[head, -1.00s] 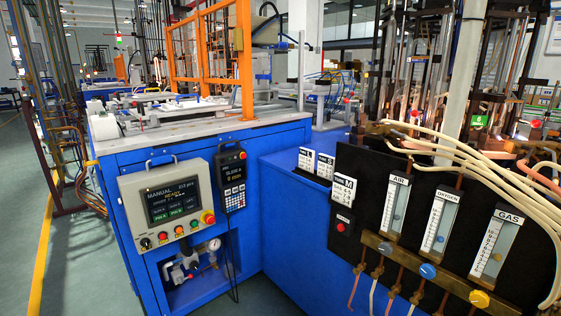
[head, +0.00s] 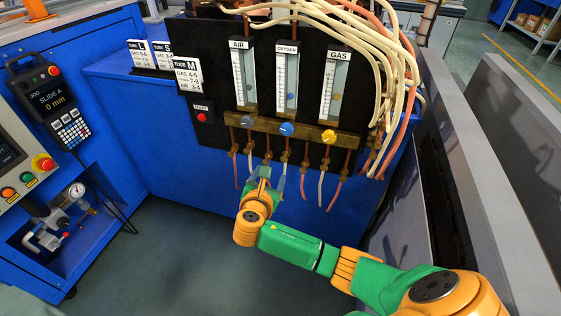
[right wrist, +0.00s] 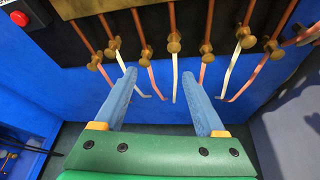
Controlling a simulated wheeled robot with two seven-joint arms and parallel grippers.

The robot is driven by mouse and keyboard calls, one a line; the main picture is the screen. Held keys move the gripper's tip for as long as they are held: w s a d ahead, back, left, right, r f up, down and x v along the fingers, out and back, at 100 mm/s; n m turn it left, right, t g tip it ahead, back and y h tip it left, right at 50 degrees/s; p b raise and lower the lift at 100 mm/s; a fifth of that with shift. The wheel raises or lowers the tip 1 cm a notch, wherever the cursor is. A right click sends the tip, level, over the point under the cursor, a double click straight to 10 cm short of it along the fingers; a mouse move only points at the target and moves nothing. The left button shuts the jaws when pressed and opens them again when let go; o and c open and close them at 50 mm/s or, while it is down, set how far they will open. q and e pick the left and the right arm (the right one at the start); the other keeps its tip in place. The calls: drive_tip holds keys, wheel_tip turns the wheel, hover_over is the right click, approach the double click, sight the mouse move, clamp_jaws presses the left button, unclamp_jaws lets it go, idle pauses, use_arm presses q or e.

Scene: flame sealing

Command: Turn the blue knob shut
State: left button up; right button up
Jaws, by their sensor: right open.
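The blue knob (head: 287,129) sits on the brass bar under the OXYGEN flow tube (head: 287,82), in the middle of the black panel. A grey knob (head: 248,121) is to its left and a yellow knob (head: 328,136) to its right. My right gripper (head: 265,172) is below the brass bar, under the blue knob and slightly left of it, apart from it. In the right wrist view its two blue fingers (right wrist: 166,88) are spread with nothing between them. The knobs are out of that view. My left gripper is not in view.
Brass fittings (right wrist: 146,51) with copper and white tubes hang below the bar, close to my right fingers. Cream hoses (head: 385,60) drape over the panel's right side. A red button (head: 202,117) is on the left. Grey barriers (head: 420,165) stand at the right.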

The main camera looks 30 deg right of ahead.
wheel_tip(320, 180, up, 5)
drive_tip(key=n+t+h+b, duration=0.1)
drive_tip(key=h+b, duration=0.1)
drive_tip(key=h, duration=0.3)
approach(286, 130)
drive_tip(key=x, duration=0.2)
drive_tip(key=b+x, duration=0.2)
drive_tip(key=x, duration=0.5)
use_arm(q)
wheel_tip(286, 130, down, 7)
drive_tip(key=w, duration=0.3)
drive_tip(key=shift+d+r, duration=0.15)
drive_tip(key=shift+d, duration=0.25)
use_arm(e)
clamp_jaws()
